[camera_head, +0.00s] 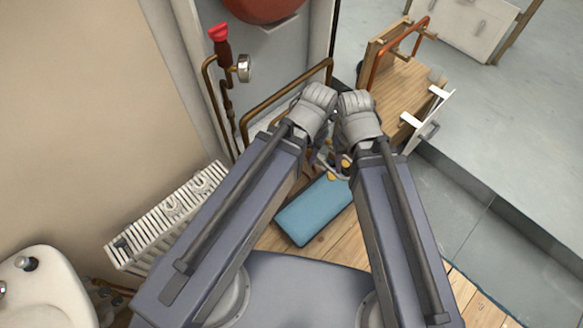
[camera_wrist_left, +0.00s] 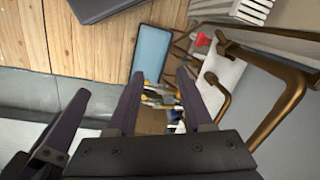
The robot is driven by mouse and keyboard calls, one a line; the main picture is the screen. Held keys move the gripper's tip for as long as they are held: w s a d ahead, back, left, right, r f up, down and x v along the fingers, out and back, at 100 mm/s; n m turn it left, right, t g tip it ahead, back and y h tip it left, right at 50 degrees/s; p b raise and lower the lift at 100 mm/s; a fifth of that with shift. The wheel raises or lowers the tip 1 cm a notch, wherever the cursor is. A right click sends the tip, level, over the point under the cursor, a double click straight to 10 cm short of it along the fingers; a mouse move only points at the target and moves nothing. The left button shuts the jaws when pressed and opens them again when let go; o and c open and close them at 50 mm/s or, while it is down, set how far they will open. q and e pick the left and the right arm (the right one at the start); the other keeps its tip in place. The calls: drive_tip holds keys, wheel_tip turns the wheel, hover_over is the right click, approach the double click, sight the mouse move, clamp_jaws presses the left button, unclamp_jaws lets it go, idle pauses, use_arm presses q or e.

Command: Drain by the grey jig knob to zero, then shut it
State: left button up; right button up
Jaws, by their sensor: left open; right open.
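The wooden jig (camera_head: 395,80) stands at the upper right of the head view, with a copper pipe (camera_head: 402,45) across its top. White fittings (camera_head: 438,92) show at its right edge. I cannot make out a grey knob for certain. My left gripper (camera_wrist_left: 160,78) is open in the left wrist view, with nothing held between its fingers. My right gripper (camera_head: 342,150) is open and largely hidden below its wrist in the head view. Both wrists are close together, left of the jig. A round gauge (camera_head: 244,68) sits on the wall pipes; its reading is too small to tell.
A red-handled valve (camera_head: 218,32) tops the wall pipework at upper left. A white radiator (camera_head: 165,215) and basin (camera_head: 42,290) stand at left. A blue box (camera_head: 316,207) with yellow-handled items beyond it lies below my wrists. Grey floor at right is clear.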

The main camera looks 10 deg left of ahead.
use_arm(q)
drive_tip(key=w+a+f+n+t+b, duration=0.1)
drive_tip(key=w+a+f+n+b, duration=0.1)
drive_tip(key=f+b, duration=0.7)
drive_tip(key=w+a+f+n+t+y+b, duration=0.1)
drive_tip(key=w+a+f+n+b, duration=0.1)
drive_tip(key=w+f+n+b, duration=0.3)
drive_tip(key=w+a+f+n+y+b, duration=0.1)
drive_tip(key=w+f+n+b, duration=0.3)
drive_tip(key=f+b, duration=1)
drive_tip(key=a+n, duration=0.1)
drive_tip(key=n, duration=0.2)
drive_tip(key=shift+w+a+f+t, duration=0.15)
drive_tip(key=shift+a+t, duration=0.2)
drive_tip(key=shift+t, duration=0.05)
drive_tip(key=shift+f, duration=0.1)
drive_tip(key=b+x, duration=0.7)
drive_tip(key=shift+a+f, duration=0.2)
drive_tip(key=shift+f, duration=0.05)
drive_tip(key=shift+c, duration=0.3)
clamp_jaws()
